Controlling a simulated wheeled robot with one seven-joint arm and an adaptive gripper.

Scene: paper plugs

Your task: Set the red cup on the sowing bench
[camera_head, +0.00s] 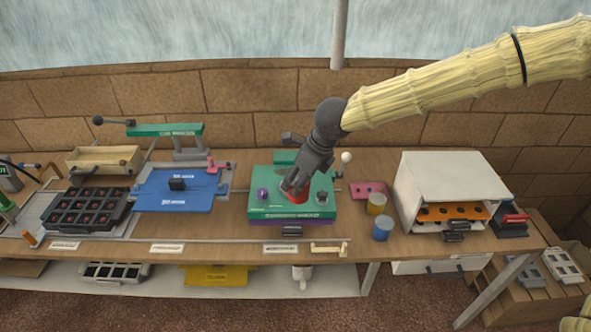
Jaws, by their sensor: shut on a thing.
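The red cup (298,196) shows as a small red patch under my gripper, over the green-topped box on the bench. My gripper (296,184) is shut on the cup from above, and its fingers hide most of it. I cannot tell whether the cup touches the green top (265,208) or hangs just above it. The wooden bench (236,228) runs across the view, with much of its top taken up by equipment.
A white open-fronted cabinet (450,172) stands further right. A blue board (178,192) and a black cell tray (88,211) lie left.

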